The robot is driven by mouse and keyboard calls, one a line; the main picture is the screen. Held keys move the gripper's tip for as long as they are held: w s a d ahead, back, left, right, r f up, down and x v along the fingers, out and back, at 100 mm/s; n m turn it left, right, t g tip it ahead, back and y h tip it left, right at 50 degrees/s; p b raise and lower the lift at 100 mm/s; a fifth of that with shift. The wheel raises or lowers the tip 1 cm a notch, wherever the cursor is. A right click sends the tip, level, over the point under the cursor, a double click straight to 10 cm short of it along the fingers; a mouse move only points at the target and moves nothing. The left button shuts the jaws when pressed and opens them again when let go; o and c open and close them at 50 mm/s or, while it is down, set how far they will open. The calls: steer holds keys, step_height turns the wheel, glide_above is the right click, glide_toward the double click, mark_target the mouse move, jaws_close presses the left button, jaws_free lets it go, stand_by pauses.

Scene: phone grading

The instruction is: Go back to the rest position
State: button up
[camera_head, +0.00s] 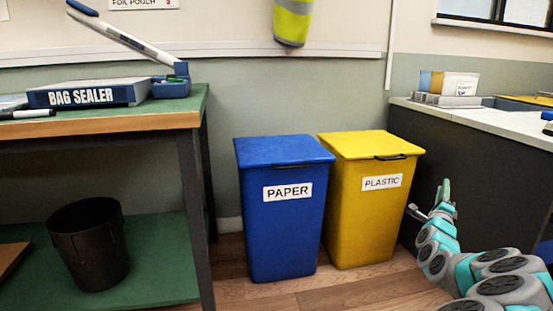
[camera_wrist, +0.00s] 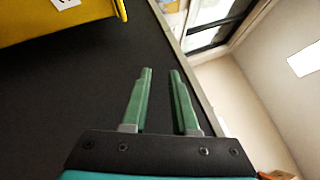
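My gripper (camera_wrist: 160,100) has two green fingers, which stand apart with nothing between them in the wrist view. In the head view my gripper (camera_head: 441,195) is at the lower right, in front of the dark counter side and to the right of the yellow bin. My teal and grey arm reaches to it from the lower right corner. The gripper appears to touch nothing.
A blue PAPER bin (camera_head: 285,225) and a yellow PLASTIC bin (camera_head: 362,220) stand lidded against the wall. A green-topped bench (camera_head: 170,110) at left bears a bag sealer (camera_head: 85,94). A dark counter (camera_head: 470,150) is at right. Wooden floor (camera_head: 340,290) shows in front.

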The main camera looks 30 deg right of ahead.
steer(key=w+a+n+t+y, duration=0.4)
steer(key=w+a+n+y, duration=0.5)
steer(key=w+a, duration=0.95)
steer(key=w+a+f+n+g+y, duration=0.15)
steer(key=a+n+y, duration=0.3)
steer(key=a, duration=0.95)
steer(key=w+a+f+n+g+y, duration=0.15)
steer(key=a+n+y, duration=0.35)
steer(key=a, duration=0.8)
steer(key=s+a+f+n+g+y, duration=0.1)
steer(key=s+a+f+n+g, duration=0.25)
steer(key=s+a, duration=0.45)
steer(key=s+a+f+n+g, duration=0.25)
steer(key=s+a+n, duration=0.25)
steer(key=s+a, duration=0.3)
steer(key=s+a+f+n+g, duration=0.2)
steer(key=s+a+n+g, duration=0.15)
steer(key=s, duration=0.95)
steer(key=s+a+f+n+g, duration=0.2)
steer(key=s+a+n+g, duration=0.15)
steer(key=s, duration=0.85)
step_height(320, 180, up, 13)
steer(key=s+p, duration=0.1)
steer(key=p, duration=1.1)
steer(key=shift+f+g+h, duration=0.15)
steer(key=shift+g+h, duration=0.15)
steer(key=shift+h, duration=0.15)
